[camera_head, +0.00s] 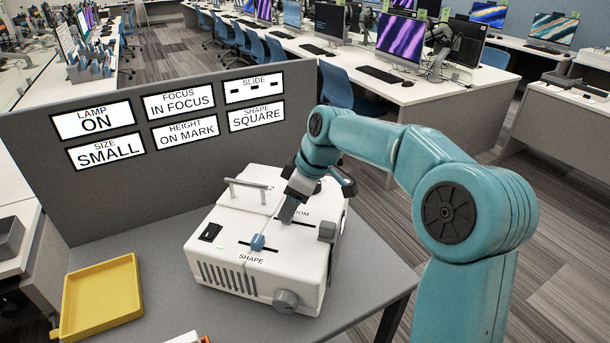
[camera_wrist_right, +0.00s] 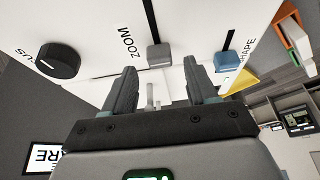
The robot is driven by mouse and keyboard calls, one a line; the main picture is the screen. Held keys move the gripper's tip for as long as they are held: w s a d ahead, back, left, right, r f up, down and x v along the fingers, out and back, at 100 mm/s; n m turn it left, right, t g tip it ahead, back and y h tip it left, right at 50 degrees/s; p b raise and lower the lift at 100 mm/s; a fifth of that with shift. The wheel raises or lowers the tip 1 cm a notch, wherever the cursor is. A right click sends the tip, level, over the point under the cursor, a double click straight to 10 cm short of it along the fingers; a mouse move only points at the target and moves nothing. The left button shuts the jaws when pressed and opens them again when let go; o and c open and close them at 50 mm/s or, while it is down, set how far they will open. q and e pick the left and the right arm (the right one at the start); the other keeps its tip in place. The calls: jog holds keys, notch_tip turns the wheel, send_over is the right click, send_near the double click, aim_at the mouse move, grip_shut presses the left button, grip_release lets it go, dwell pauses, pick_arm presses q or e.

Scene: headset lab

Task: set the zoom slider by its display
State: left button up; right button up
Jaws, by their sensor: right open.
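The white projector-like box (camera_head: 225,245) stands on the grey table. Its zoom slider, a grey knob (camera_wrist_right: 160,55), shows in the right wrist view beside the printed word ZOOM, on a dark slot. My right gripper (camera_wrist_right: 162,72) is open, with one finger to either side of the knob's line; I cannot tell whether they touch it. In the head view the right gripper (camera_head: 289,210) points down at the box top beside the ZOOM label and hides the zoom knob. The size display (camera_head: 106,152) reads SMALL. My left gripper is not in view.
The blue shape knob (camera_head: 257,242) sits near the zoom slot; it also shows in the wrist view (camera_wrist_right: 225,62). A handle (camera_head: 247,190) and a front dial (camera_head: 286,301) stick out. Other displays stand on the grey panel (camera_head: 200,190). A yellow tray (camera_head: 100,297) lies left.

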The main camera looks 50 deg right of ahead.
jog(key=p+v, duration=0.1)
jog(key=v, duration=1.3)
